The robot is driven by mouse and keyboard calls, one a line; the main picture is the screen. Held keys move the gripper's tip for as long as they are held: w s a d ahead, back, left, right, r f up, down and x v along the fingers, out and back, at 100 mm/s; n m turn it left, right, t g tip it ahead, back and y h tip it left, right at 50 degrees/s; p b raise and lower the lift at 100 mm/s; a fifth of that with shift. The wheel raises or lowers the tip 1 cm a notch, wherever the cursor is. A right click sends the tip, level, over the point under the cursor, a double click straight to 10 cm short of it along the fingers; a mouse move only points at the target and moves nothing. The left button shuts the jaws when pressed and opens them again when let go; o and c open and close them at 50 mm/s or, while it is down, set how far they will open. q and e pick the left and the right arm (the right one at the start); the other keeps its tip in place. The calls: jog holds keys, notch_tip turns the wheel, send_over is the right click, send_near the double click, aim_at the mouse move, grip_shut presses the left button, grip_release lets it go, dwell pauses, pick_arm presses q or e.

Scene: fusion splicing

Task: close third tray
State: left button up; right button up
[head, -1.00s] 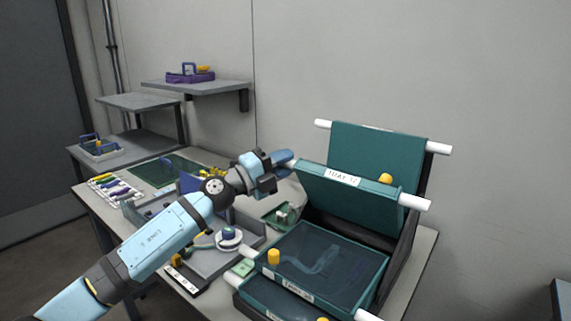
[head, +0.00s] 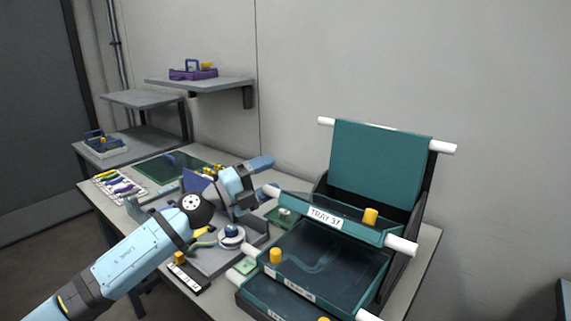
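A stack of teal hinged trays stands on the right of the bench. The tray labelled TRAY 37 (head: 322,218), which I take for the third one, hangs partly lowered and tilted above a flat tray (head: 340,290). It has a yellow knob and white pegs at its ends. Another tray (head: 380,165) stands upright behind it. My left gripper (head: 264,177) is beside the left peg of TRAY 37. Whether it touches the peg, and how its fingers are set, is unclear. My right gripper is out of view.
A grey work tray (head: 205,262) with a round blue-and-white item lies below my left arm. A green mat (head: 165,168) and a rack of coloured pieces (head: 118,186) lie farther left. A wall shelf (head: 205,84) holds a purple caddy (head: 192,74).

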pick_arm(q)
jog(key=shift+t, duration=0.3)
jog(key=s+a, duration=0.1)
jog(key=a, duration=0.1)
jog(key=s+a, duration=0.1)
jog(key=a, duration=0.2)
jog(key=s+a, duration=0.1)
jog(key=a, duration=0.1)
jog(key=shift+s+a+r, duration=0.15)
jog(key=shift+s, duration=0.2)
jog(key=shift+c, duration=0.2)
jog(key=shift+s+a+f, duration=0.1)
jog(key=shift+f, duration=0.2)
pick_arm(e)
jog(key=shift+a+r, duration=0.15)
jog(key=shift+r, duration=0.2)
